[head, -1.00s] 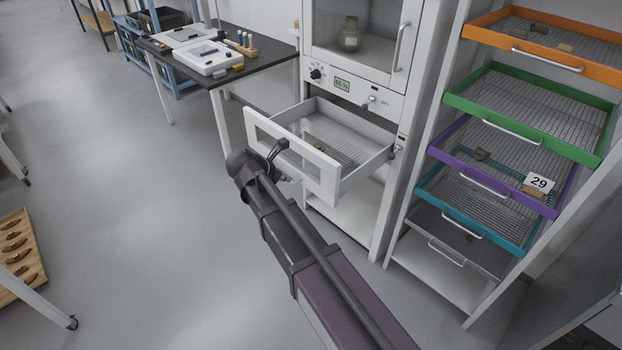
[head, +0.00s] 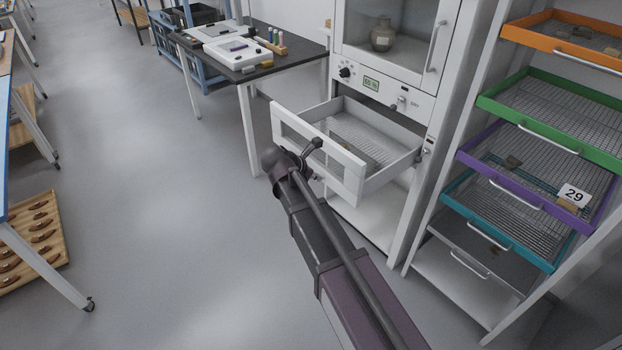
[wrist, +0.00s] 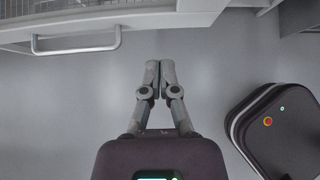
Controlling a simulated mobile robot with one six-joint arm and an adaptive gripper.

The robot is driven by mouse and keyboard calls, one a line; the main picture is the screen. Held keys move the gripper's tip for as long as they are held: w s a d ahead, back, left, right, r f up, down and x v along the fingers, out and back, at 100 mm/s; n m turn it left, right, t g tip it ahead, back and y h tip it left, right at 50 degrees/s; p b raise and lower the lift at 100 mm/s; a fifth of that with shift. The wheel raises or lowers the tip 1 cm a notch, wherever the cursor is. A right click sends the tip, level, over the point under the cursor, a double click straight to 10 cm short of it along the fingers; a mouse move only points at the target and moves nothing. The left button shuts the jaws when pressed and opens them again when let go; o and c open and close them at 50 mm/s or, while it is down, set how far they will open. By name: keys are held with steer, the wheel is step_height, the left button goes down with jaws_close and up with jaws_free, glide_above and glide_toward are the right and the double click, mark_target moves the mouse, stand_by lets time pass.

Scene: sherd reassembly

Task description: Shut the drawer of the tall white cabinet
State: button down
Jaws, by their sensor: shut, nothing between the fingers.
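The tall white cabinet (head: 413,105) stands right of centre in the head view. Its drawer (head: 345,117) is pulled out below the control panel, with a mesh floor and a small brown piece inside. The white drawer front (head: 346,173) faces me. My gripper (head: 318,144) is in front of it and overlaps it in the head view. In the wrist view my gripper (wrist: 160,64) is shut and empty, its tips pointing at the drawer front (wrist: 160,15) with a gap in the picture. A handle (wrist: 76,46) shows left of the tips. Contact cannot be told from the head view.
A rack with coloured mesh trays (head: 545,140) stands right of the cabinet. A black-topped table (head: 262,75) with instruments is behind left. A wooden tray (head: 38,225) lies at the far left beside a table leg. The floor (head: 170,180) between is clear.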

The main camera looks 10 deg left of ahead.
mark_target(340, 177)
steer(key=shift+w+d+f+b, duration=0.65)
steer(key=shift+w+d, duration=0.2)
steer(key=shift+w, duration=0.25)
steer(key=shift+w+d+f+b, duration=0.55)
steer(key=shift+w+d+f, duration=0.3)
steer(key=shift+w, duration=0.25)
steer(key=shift+w+d+f+b, duration=0.65)
steer(key=shift+w+d, duration=0.2)
steer(key=shift+w, duration=0.25)
steer(key=shift+a, duration=0.15)
